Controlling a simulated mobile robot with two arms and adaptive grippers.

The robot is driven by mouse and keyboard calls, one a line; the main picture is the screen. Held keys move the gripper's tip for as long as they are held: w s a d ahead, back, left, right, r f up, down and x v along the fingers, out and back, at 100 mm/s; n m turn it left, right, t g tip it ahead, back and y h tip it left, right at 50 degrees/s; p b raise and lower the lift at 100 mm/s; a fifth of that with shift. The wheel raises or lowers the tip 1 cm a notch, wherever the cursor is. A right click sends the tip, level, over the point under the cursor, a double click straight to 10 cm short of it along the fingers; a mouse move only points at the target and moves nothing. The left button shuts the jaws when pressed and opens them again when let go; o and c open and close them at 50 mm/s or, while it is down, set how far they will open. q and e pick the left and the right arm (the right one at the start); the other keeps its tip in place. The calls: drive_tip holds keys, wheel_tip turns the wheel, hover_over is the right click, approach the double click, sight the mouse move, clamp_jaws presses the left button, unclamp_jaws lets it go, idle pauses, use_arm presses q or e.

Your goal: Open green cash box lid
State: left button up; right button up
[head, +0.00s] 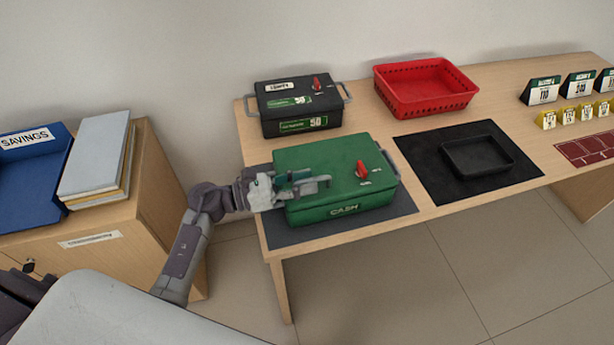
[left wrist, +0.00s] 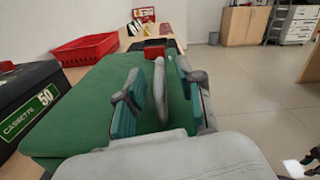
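The green cash box (head: 345,208) stands on a dark mat on the table, and its lid (head: 322,155) looks shut. A red knob (head: 362,168) sits on the right part of the lid. My left gripper (head: 308,184) is at the box's left end, over the lid's edge. In the left wrist view, its teal finger pads (left wrist: 158,98) are apart, with a grey bar (left wrist: 160,88), seemingly the box's handle, between them. Gaps show on both sides of the bar.
A black cassette box (head: 297,105) stands behind the cash box. A red basket (head: 425,88) is at the back, and a black tray (head: 478,155) lies on a black mat to the right. A wooden cabinet (head: 150,225) stands left, past a floor gap.

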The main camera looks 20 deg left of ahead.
use_arm(q)
drive_tip(key=shift+w+d, duration=0.3)
drive_tip(key=shift+d, duration=0.1)
clamp_jaws()
